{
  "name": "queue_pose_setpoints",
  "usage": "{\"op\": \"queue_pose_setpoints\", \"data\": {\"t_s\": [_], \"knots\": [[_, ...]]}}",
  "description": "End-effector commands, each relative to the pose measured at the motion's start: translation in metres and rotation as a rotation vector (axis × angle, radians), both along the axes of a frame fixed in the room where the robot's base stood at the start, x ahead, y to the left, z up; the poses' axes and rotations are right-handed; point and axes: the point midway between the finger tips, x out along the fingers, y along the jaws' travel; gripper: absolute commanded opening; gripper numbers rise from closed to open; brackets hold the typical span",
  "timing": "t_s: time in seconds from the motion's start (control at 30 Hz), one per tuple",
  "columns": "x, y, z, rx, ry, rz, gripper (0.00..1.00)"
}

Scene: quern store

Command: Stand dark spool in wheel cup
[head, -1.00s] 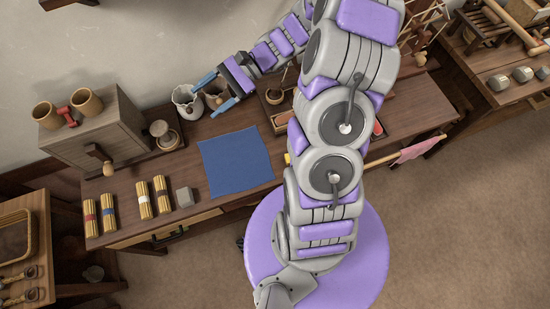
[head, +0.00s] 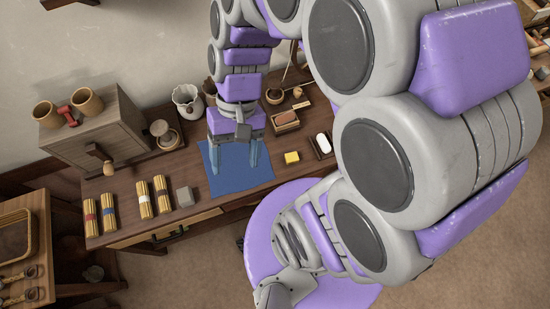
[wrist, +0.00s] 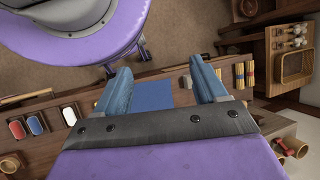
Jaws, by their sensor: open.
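My gripper (head: 234,162) is open and empty, pointing down over the blue cloth (head: 235,183) on the workbench. In the wrist view, the gripper's (wrist: 160,72) two blue fingers are spread either side of the cloth (wrist: 152,95). I cannot make out for sure a dark spool or a wheel cup. A red spool-like piece (head: 68,116) lies on the wooden cabinet (head: 105,135) between two tan cups (head: 45,113) (head: 87,101). A brown cup (head: 210,88) is partly hidden behind my arm.
A pale jug (head: 187,102) stands at the bench's back. Several banded bundles (head: 144,200) and a grey block (head: 185,197) lie left of the cloth. A yellow block (head: 291,157) and a tray with a white oval (head: 323,143) are right. My arm hides the bench's right part.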

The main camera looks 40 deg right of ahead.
Motion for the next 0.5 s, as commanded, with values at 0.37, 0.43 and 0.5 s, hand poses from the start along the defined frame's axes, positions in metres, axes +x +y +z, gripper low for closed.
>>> {"op": "queue_pose_setpoints", "data": {"t_s": [0.37, 0.43, 0.5], "knots": [[-0.049, -0.038, 0.011, -0.251, -0.179, 0.196, 0.71], [-0.054, -0.044, 0.012, -0.280, -0.201, 0.217, 0.71], [-0.058, -0.049, 0.013, -0.302, -0.215, 0.231, 0.71]]}}
